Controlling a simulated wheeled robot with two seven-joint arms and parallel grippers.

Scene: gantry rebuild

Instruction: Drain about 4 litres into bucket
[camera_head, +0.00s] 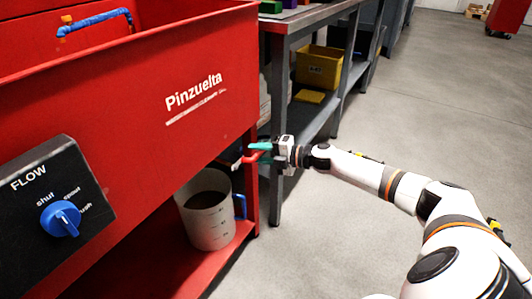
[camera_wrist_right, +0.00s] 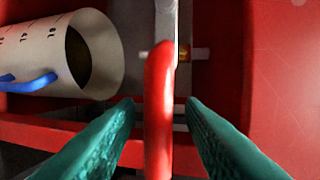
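A red lever handle (camera_head: 249,158) sticks out at the lower right corner of the red Pinzuelta tank (camera_head: 150,80). My right gripper (camera_head: 259,149) is at this handle. In the right wrist view, its two teal fingers (camera_wrist_right: 160,112) stand apart on either side of the red lever (camera_wrist_right: 159,110), with gaps visible on both sides. A pale bucket (camera_head: 209,222) with graduation marks and a blue handle stands upright on the red lower shelf, below the lever. It also shows in the right wrist view (camera_wrist_right: 45,50). Its inside looks dark; the liquid level is unclear. My left gripper is out of view.
A black FLOW panel (camera_head: 50,190) with a blue knob (camera_head: 61,218) is on the tank's front; the knob's pointer setting is hard to read. A blue pipe (camera_head: 95,20) runs over the tank. A grey workbench (camera_head: 283,25) and yellow bin (camera_head: 318,67) stand behind. Floor at right is clear.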

